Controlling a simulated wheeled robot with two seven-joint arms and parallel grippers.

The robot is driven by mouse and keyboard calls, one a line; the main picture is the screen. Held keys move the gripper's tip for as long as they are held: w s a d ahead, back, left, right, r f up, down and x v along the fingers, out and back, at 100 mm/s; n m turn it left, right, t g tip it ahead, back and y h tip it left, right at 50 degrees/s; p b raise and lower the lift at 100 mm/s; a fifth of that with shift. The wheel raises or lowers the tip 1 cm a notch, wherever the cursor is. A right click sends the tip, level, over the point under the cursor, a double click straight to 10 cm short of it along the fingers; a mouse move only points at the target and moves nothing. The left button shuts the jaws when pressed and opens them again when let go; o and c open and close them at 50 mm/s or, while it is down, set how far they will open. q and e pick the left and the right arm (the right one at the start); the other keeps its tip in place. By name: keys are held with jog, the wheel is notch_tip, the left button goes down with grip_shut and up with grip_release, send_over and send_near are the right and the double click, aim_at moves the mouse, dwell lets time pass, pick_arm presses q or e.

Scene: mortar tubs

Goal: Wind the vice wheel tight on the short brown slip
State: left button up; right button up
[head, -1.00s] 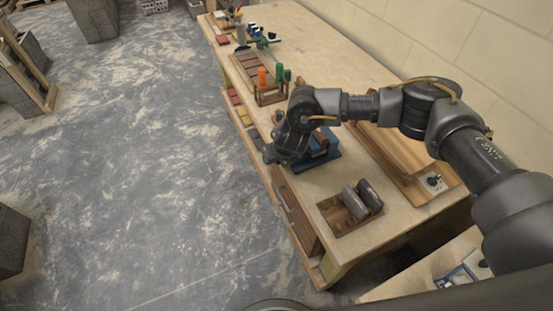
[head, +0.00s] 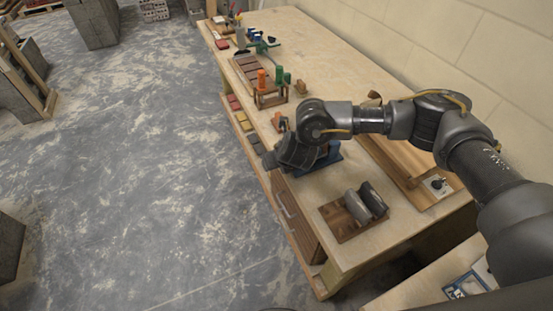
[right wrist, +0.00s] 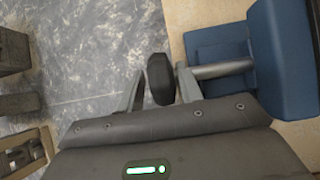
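The blue vice (head: 330,156) stands at the bench's near edge, mostly behind my right arm in the head view. The right wrist view shows its blue body (right wrist: 283,55) and a grey screw rod running left to the dark wheel (right wrist: 160,78), seen edge-on. My right gripper (right wrist: 160,84) has one finger on each side of the wheel, with narrow gaps visible; it looks open around it. In the head view this gripper (head: 272,162) is low at the bench edge. I cannot make out the short brown slip; the vice jaws are hidden. My left gripper is not in view.
A wooden block with two grey rounded pieces (head: 365,203) stands nearer on the bench (head: 395,228). A rack with orange and green handles (head: 270,93) stands farther back. Brown boards (head: 400,165) lie at the wall side. Open floor (head: 150,180) lies left.

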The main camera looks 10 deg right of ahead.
jog(key=shift+o, duration=0.4)
jog(key=shift+d, duration=0.15)
jog(key=p+v, duration=0.1)
jog(key=v, duration=0.9)
jog(key=shift+s+r, duration=0.2)
jog(key=shift+r, duration=0.15)
